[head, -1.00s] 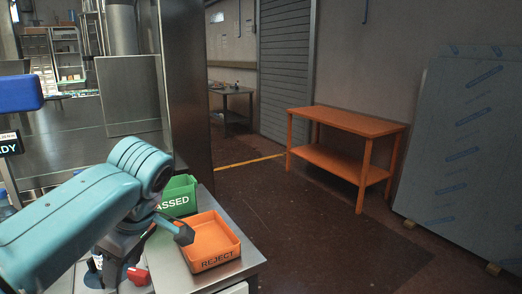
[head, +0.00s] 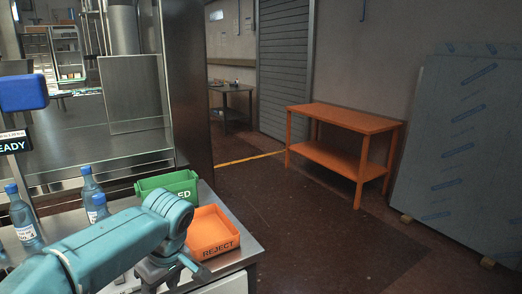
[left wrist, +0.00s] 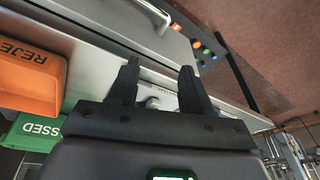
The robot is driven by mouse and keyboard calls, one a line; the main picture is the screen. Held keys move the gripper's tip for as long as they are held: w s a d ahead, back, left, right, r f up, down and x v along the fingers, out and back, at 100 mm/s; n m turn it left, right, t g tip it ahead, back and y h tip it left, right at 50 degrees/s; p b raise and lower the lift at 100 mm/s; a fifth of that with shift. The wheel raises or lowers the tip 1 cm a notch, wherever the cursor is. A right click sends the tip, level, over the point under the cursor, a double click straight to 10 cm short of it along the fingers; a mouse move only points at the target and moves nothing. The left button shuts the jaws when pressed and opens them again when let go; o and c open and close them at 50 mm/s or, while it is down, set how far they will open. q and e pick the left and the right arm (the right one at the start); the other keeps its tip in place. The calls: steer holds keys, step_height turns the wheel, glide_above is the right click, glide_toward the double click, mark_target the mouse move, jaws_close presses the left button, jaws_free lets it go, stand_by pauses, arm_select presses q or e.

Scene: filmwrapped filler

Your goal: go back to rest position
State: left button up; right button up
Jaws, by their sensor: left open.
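My left arm comes in from the left in the head view, and my left gripper (head: 188,266) is low at its end, just in front of the orange REJECT bin. In the left wrist view the two black fingers of my left gripper (left wrist: 160,72) are apart with nothing held between them. The orange REJECT bin (head: 213,232) stands on the steel bench; it also shows in the left wrist view (left wrist: 28,80). The green PASSED bin (head: 165,183) is behind it, its label partly hidden by my arm. My right gripper is not in view.
Several blue-capped bottles (head: 26,218) stand on the bench at left, near a READY sign (head: 15,142). The steel bench (head: 232,262) ends right of the bins. An orange table (head: 345,121) stands farther back, with open floor before it.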

arm_select(q)
steer(key=s+d+f+m+g+h+p, duration=0.1)
steer(key=s+d+f+m+h+p, duration=0.2)
steer(key=f, duration=0.9)
steer(key=s+d+f+m+h, duration=0.2)
steer(key=s+d+f+m, duration=0.2)
steer(key=f, duration=0.7)
steer(key=s+d+f+m+h+p, duration=0.1)
steer(key=s+f, duration=0.3)
steer(key=s, duration=0.4)
steer(key=s+f+m+p, duration=0.1)
steer(key=s+f, duration=0.3)
steer(key=s, duration=0.4)
steer(key=shift+s+d+f+t+h, duration=0.2)
steer(key=shift+s+d+t+h, duration=0.1)
steer(key=shift+s+d+h, duration=0.1)
